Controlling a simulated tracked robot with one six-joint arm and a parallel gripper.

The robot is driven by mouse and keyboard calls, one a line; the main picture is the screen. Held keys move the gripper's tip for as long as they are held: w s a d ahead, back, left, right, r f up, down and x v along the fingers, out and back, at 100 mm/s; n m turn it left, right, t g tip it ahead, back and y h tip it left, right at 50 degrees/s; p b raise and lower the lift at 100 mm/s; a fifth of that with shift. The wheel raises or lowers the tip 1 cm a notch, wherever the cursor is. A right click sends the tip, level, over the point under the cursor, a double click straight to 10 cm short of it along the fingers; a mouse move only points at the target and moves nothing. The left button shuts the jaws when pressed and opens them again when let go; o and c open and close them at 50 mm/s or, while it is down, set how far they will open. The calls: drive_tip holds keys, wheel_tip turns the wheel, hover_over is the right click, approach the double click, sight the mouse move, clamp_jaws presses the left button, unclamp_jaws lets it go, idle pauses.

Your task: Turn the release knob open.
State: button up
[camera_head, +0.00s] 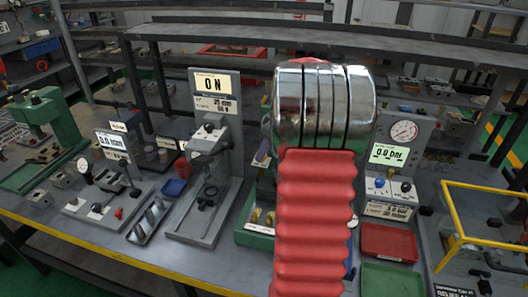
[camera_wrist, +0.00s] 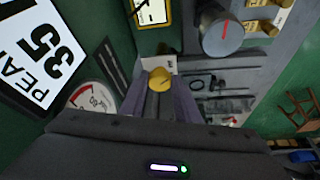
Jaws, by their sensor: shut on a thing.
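In the wrist view my gripper (camera_wrist: 160,95) has its two fingers on either side of a small yellow, brass-like knob (camera_wrist: 160,78) on a dark stem, and it is shut on it. I take this for the release knob; its turn angle cannot be read. Behind it a small white label (camera_wrist: 160,64) is partly covered. A grey round cylinder with a red mark (camera_wrist: 222,35) stands up and to the right, apart from the fingers. In the head view my own arm hides the gripper and the knob.
A dial gauge (camera_wrist: 92,98) and a white sign (camera_wrist: 38,55) reading PEAK 35 are close on the left in the wrist view. In the head view a gauge panel (camera_head: 403,133) stands right of my arm, with red (camera_head: 389,242) and green (camera_head: 392,281) trays before it.

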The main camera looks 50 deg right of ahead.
drive_tip(key=shift+c, duration=1.4)
drive_tip(key=shift+a, duration=0.2)
drive_tip(key=shift+d, duration=0.1)
